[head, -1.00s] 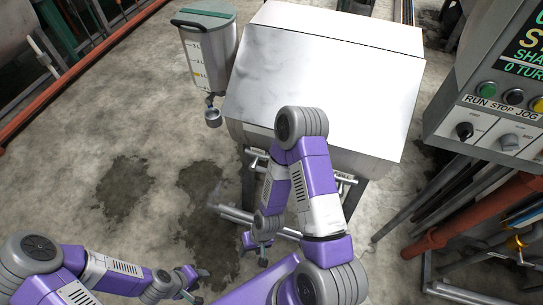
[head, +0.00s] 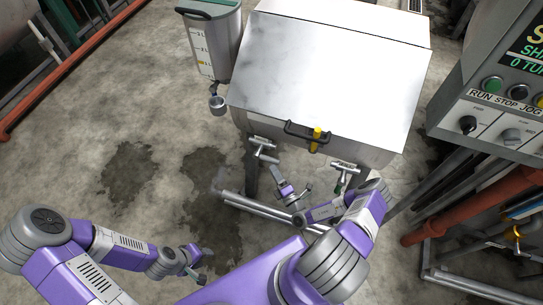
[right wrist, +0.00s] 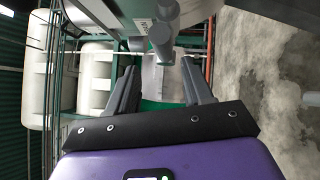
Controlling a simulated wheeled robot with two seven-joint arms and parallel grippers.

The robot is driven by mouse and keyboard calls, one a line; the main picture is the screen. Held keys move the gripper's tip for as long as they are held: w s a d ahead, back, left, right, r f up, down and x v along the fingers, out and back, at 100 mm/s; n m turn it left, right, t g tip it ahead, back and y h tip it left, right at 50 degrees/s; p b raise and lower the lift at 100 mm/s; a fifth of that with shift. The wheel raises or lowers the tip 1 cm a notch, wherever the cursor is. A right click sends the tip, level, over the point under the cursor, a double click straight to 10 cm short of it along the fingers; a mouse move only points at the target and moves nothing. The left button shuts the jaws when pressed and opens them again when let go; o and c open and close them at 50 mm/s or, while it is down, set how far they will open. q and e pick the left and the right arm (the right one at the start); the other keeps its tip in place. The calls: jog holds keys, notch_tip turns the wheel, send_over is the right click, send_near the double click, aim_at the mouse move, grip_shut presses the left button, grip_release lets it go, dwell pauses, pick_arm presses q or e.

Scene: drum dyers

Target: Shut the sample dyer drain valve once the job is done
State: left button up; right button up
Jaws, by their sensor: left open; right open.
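The sample dyer is the steel box (head: 325,70) in the middle of the head view, with a black handle and yellow latch on its front. Two pipe fittings show under its front edge: a left one (head: 262,148) and a right one (head: 345,170) with a green part hanging down. I cannot tell which is the drain valve. My right gripper (head: 291,181) is open and empty below the dyer, between these fittings. In the right wrist view, a grey pipe end (right wrist: 160,40) shows beyond the open fingers (right wrist: 160,88). My left gripper (head: 205,264) is open and empty over the floor.
A control panel (head: 505,110) and red pipes (head: 480,205) stand at the right. A grey tank (head: 213,45) with a small cup below stands left of the dyer. A horizontal pipe (head: 240,203) runs low under the dyer. The floor at left is open, with wet patches.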

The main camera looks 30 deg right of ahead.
aim_at(268, 159)
jog(key=w+d+m+h, duration=0.1)
jog(key=w+d, duration=0.1)
jog(key=w, duration=0.5)
jog(key=shift+d+r+b, duration=0.15)
jog(key=shift+r+b, duration=0.15)
jog(key=shift+r, duration=0.05)
jog(key=shift+w, duration=0.1)
grip_shut()
